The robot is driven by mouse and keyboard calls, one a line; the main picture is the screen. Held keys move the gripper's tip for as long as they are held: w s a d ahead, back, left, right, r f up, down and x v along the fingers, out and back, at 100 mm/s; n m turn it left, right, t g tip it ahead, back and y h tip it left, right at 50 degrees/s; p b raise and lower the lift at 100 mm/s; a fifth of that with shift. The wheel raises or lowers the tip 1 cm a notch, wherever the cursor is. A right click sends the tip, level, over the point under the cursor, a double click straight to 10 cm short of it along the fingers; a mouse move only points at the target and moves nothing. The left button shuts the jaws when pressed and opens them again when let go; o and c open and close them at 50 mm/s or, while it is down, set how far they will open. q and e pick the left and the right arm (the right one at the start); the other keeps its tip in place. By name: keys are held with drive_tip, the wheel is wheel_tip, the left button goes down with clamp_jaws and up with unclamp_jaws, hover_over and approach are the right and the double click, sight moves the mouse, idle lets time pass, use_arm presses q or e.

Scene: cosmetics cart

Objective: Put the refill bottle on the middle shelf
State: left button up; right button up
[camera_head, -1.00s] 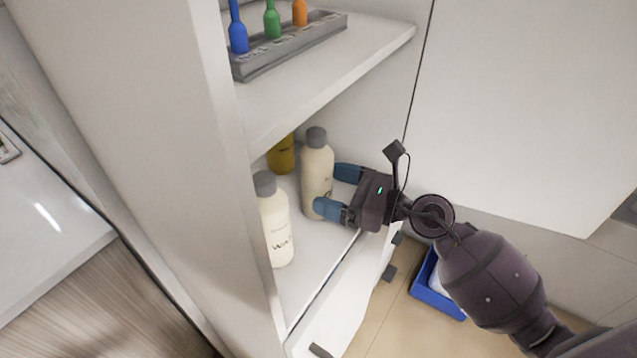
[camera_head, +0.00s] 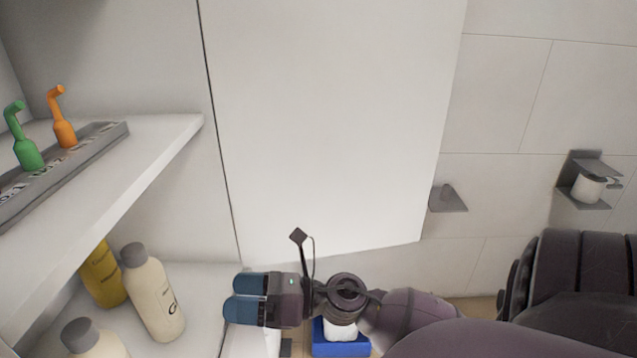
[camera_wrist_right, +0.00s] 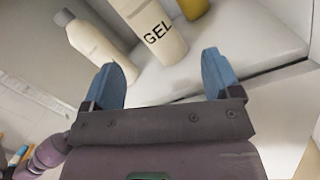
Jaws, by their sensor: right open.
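A cream bottle with a grey cap (camera_head: 152,292) stands on the shelf below the pump rack; its label reads GEL in the right wrist view (camera_wrist_right: 150,30). A second cream bottle (camera_head: 92,340) stands nearer at the left, partly cut off; it also shows in the wrist view (camera_wrist_right: 92,42). A yellow bottle (camera_head: 102,275) is behind them. I cannot tell by label which is the refill bottle. My right gripper (camera_head: 236,298) is open and empty at the shelf's right edge, apart from the GEL bottle; its fingers frame clear space (camera_wrist_right: 160,72). My left gripper is out of view.
The upper shelf (camera_head: 150,160) carries a grey rack (camera_head: 100,138) with a green pump (camera_head: 27,152) and an orange pump (camera_head: 63,130). A white door panel (camera_head: 330,120) stands right of the shelves. A blue bin (camera_head: 340,348) is on the floor below.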

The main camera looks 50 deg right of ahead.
drive_tip(key=s+d+f+m+t+h, duration=0.2)
drive_tip(key=f+m+h, duration=0.3)
drive_tip(key=m, duration=0.6)
drive_tip(key=s+d+f+m+t+h, duration=0.1)
drive_tip(key=s+d+f+m+h, duration=0.3)
drive_tip(key=m, duration=0.7)
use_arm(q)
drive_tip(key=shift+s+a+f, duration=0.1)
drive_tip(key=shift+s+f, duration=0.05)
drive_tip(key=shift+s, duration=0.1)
use_arm(e)
drive_tip(key=s+a+f+m+g+h, duration=0.1)
drive_tip(key=s+f+m+g, duration=0.2)
drive_tip(key=f+m, duration=0.4)
drive_tip(key=s+a+f+m+g+h, duration=0.2)
drive_tip(key=s+f+m+g, duration=0.2)
drive_tip(key=s+f+m, duration=0.2)
wheel_tip(320, 180, down, 2)
drive_tip(key=m, duration=0.2)
drive_tip(key=shift+a+m+h, duration=0.15)
drive_tip(key=shift+m+h, duration=0.15)
drive_tip(key=shift+m, duration=0.1)
drive_tip(key=shift+f, duration=0.1)
